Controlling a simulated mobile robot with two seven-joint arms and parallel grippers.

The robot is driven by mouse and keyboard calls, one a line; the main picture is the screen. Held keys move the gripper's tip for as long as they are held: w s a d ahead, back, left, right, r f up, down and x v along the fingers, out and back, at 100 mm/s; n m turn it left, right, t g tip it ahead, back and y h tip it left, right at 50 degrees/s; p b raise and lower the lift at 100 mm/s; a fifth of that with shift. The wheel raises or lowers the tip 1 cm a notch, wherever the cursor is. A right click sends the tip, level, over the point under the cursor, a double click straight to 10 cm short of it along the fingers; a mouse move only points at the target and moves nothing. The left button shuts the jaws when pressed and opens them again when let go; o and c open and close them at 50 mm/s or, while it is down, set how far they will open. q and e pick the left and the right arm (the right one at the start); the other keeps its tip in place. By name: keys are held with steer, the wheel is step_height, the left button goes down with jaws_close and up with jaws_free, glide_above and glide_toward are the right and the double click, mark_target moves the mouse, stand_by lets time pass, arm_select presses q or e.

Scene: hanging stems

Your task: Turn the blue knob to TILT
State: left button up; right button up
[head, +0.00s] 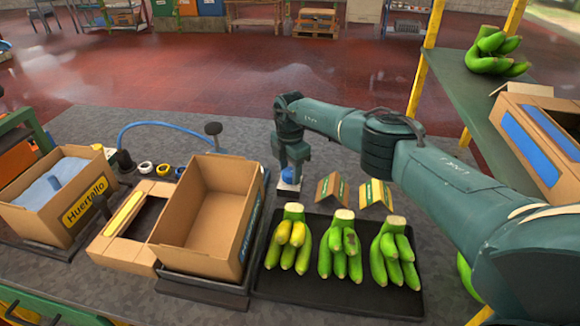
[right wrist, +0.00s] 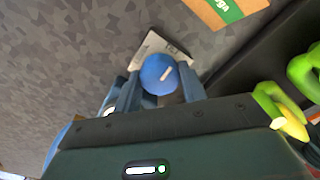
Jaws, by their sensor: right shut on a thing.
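The blue knob (head: 287,176) sits on a small whitish plate (head: 288,188) on the grey surface, behind the black tray. In the right wrist view the round blue knob (right wrist: 157,75) has a short white mark, slanting toward the upper right of that picture. The plate (right wrist: 150,48) shows behind it, its lettering too small to read. My right gripper (head: 290,168) points down over the knob. In the right wrist view its fingers (right wrist: 160,88) stand on either side of the knob, shut on it. My left gripper is not in view.
Right of the knob stand two small cardboard signs (head: 333,188). In front, a black tray (head: 330,292) holds several banana bunches. An open cardboard box (head: 205,215) stands left of the knob, with a blue hose (head: 150,124) behind it.

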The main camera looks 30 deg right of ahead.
mark_target(290, 172)
steer(key=shift+d+r+m, duration=0.1)
steer(key=shift+m, duration=0.3)
steer(key=o, duration=1)
step_height(290, 172, up, 13)
steer(key=shift+r+b, duration=0.1)
steer(key=shift+b, duration=0.35)
